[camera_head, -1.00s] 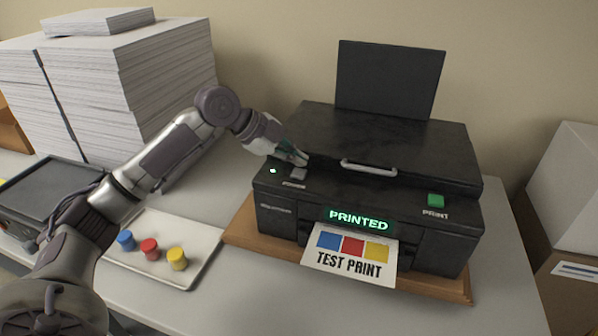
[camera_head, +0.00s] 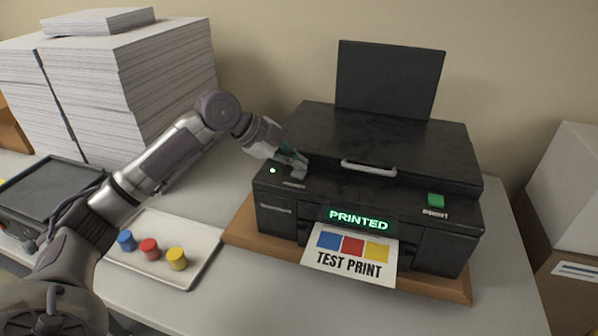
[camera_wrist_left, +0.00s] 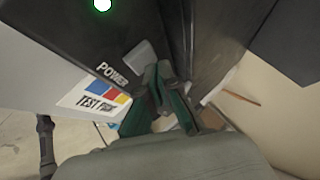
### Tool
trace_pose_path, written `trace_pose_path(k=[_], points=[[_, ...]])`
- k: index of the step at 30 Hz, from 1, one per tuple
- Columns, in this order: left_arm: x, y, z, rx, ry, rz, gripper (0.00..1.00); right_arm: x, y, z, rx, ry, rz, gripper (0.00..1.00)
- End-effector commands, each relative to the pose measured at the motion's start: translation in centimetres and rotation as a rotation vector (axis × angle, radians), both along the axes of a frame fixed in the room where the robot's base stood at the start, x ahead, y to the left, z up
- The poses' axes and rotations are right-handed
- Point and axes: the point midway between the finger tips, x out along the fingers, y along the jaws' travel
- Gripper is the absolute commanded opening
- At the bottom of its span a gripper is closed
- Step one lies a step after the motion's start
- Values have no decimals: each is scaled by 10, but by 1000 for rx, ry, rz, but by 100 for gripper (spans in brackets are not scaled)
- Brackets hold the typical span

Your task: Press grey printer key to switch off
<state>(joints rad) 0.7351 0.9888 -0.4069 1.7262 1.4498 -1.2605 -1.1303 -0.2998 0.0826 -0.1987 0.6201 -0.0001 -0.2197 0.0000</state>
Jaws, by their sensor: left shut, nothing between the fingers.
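The black printer (camera_head: 380,150) stands on a wooden board, with its display reading "PRINTED". The grey power key (camera_head: 298,174) is on the left of its front panel, beside a lit green lamp (camera_head: 272,170). In the left wrist view the grey key (camera_wrist_left: 139,57) shows above the "POWER" label. My left gripper (camera_head: 301,163) is shut and empty, its fingertips right at the key's back edge and partly covering it. In the wrist view the fingertips (camera_wrist_left: 160,72) overlap the key's lower edge; whether they touch it I cannot tell. My right gripper is not in view.
A green print key (camera_head: 436,200) is at the printer's right. A test print sheet (camera_head: 348,256) sticks out in front. A white tray (camera_head: 190,225) with blue, red and yellow pots lies at left, before tall paper stacks (camera_head: 130,90). A box (camera_head: 575,190) stands at right.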

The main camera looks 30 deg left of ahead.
Motion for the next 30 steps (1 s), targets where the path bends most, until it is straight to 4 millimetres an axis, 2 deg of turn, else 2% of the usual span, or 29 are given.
trace_pose_path(k=[30], points=[[0,0,-8,-1,-1,0,0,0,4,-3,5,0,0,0]])
